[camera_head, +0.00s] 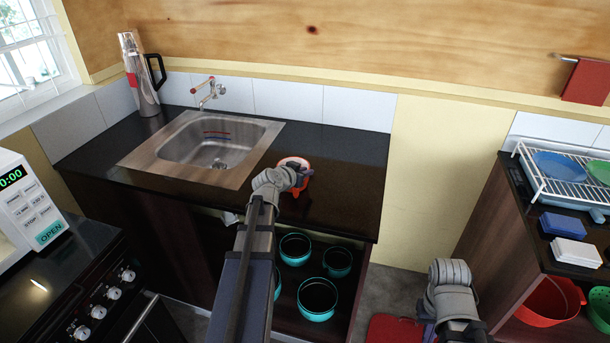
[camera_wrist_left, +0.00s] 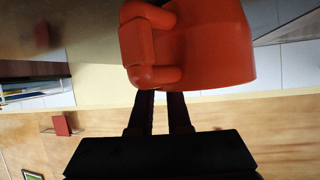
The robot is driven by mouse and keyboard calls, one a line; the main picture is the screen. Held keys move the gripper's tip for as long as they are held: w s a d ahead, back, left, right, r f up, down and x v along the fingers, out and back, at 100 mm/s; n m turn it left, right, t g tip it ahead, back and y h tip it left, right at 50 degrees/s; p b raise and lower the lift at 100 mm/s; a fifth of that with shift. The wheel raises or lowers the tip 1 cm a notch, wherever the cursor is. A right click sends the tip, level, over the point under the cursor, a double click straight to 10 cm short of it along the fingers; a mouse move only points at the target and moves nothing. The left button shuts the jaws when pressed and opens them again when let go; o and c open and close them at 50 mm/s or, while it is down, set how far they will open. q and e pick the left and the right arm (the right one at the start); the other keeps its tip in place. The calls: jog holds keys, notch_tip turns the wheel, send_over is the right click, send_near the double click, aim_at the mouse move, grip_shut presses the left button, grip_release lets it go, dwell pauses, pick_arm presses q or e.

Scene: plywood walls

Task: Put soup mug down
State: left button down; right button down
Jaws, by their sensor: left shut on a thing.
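The soup mug is orange-red and shows in the head view (camera_head: 294,161) over the black counter, to the right of the sink. My left gripper (camera_head: 298,176) is shut on it. In the left wrist view the mug (camera_wrist_left: 215,45) fills the top, with its square handle at the fingertips of my left gripper (camera_wrist_left: 161,95). That view is upside down. I cannot tell whether the mug's base touches the counter (camera_head: 345,185). My right gripper (camera_head: 428,322) is low at the lower right, apart from the counter; its fingers are too hidden to read.
A steel sink (camera_head: 165,170) and a tall flask (camera_head: 138,80) are to the left. Teal pots (camera_head: 318,298) stand on the open shelf below. A dish rack (camera_head: 545,185) stands on the right-hand unit. The counter right of the mug is clear.

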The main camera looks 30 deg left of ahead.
pick_arm(q)
jog(key=shift+f, duration=0.15)
jog(key=c, duration=0.9)
grip_release()
jog(key=shift+o, duration=0.2)
jog(key=shift+r, duration=0.3)
jog(key=p+v, duration=0.5)
jog(key=v, duration=0.7)
jog(key=shift+f, duration=0.2)
